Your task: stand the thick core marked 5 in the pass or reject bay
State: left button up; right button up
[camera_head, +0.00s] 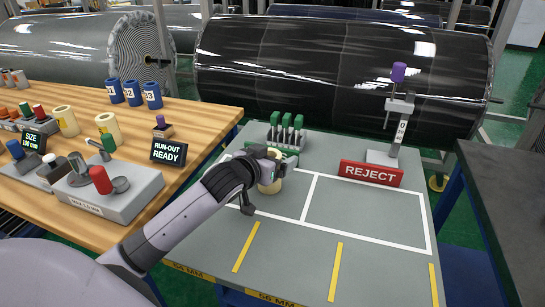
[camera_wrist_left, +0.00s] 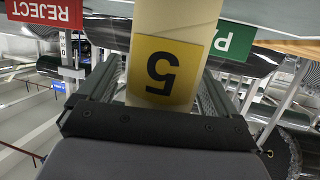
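The cream thick core marked 5 (camera_wrist_left: 175,25) is between my left gripper's fingers; its yellow label (camera_wrist_left: 163,72) faces the wrist camera. The 5 and both bay signs appear upside down there. In the head view, my left gripper (camera_head: 262,166) is shut around the core (camera_head: 270,185), over the left, pass bay of the grey table. The core looks upright; the gripper hides much of it, and I cannot tell whether its base touches the table. The green PASS sign (camera_wrist_left: 234,40) shows beside the core in the wrist view. The red REJECT sign (camera_head: 370,174) stands behind the right bay (camera_head: 365,212). My right gripper is out of view.
A rack of green-topped pieces (camera_head: 286,128) stands behind the pass bay. A stand with a purple knob (camera_head: 398,105) is behind the REJECT sign. The reject bay is empty. The wooden bench (camera_head: 200,112) at left holds blue cores (camera_head: 133,93), cream cores (camera_head: 67,121) and gauges.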

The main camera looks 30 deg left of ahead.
pick_arm(q)
jog(key=shift+r, duration=0.15)
jog(key=v, duration=1.2)
dwell(0.4)
